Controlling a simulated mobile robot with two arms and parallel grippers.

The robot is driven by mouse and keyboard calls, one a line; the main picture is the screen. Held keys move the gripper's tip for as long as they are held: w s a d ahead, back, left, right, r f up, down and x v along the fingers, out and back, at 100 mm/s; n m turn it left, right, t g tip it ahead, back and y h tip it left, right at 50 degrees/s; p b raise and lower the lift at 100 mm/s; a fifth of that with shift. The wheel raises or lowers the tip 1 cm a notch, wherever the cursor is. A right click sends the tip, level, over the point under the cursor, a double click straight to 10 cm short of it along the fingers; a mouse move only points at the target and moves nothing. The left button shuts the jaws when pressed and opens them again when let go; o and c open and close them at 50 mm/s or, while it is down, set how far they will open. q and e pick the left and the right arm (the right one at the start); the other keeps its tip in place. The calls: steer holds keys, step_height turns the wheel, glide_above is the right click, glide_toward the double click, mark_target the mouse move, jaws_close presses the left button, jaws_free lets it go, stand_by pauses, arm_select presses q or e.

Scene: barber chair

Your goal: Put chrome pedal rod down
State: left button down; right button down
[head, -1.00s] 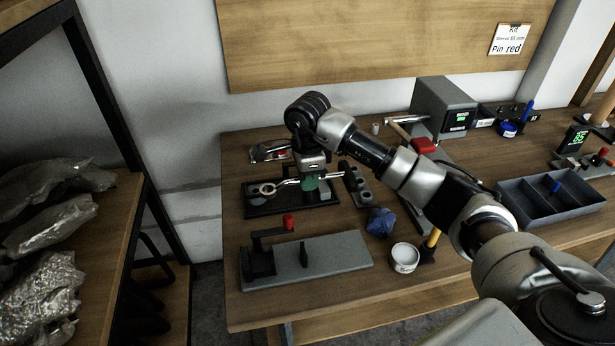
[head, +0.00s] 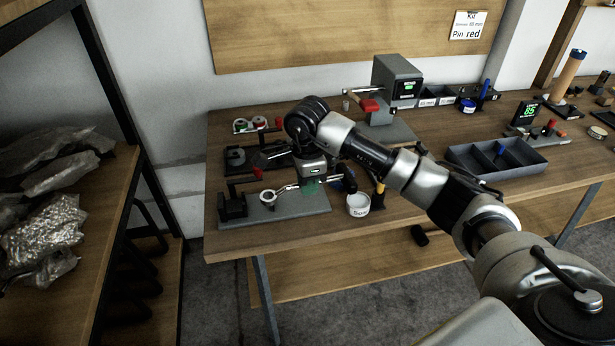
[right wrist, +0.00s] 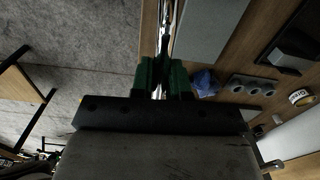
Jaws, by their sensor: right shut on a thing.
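The chrome pedal rod (head: 288,189), with a ring at its left end, lies level in the head view in front of the grey fixture plate (head: 315,206). My right gripper (head: 312,186), with green fingertips, is shut on the rod near its middle. In the right wrist view the green fingers (right wrist: 162,76) pinch the rod (right wrist: 165,45), which runs away beside the grey plate (right wrist: 213,28). Floor shows on its other side. I cannot tell whether the rod touches anything. My left gripper is not in view.
A white labelled cup (head: 358,204) stands right of the plate. A dark divided tray (head: 497,164) and a grey machine (head: 397,90) are further right and back. A shelf with wrapped bags (head: 50,215) is at left.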

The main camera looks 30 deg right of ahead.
steer(key=s+a+f+n, duration=0.3)
steer(key=s+f+n, duration=0.4)
steer(key=s+n, duration=0.3)
steer(key=s+a+f+n, duration=0.4)
steer(key=s+f+n, duration=0.4)
steer(key=s+n, duration=0.2)
steer(key=shift+s+f, duration=0.2)
steer(key=shift+s, duration=0.05)
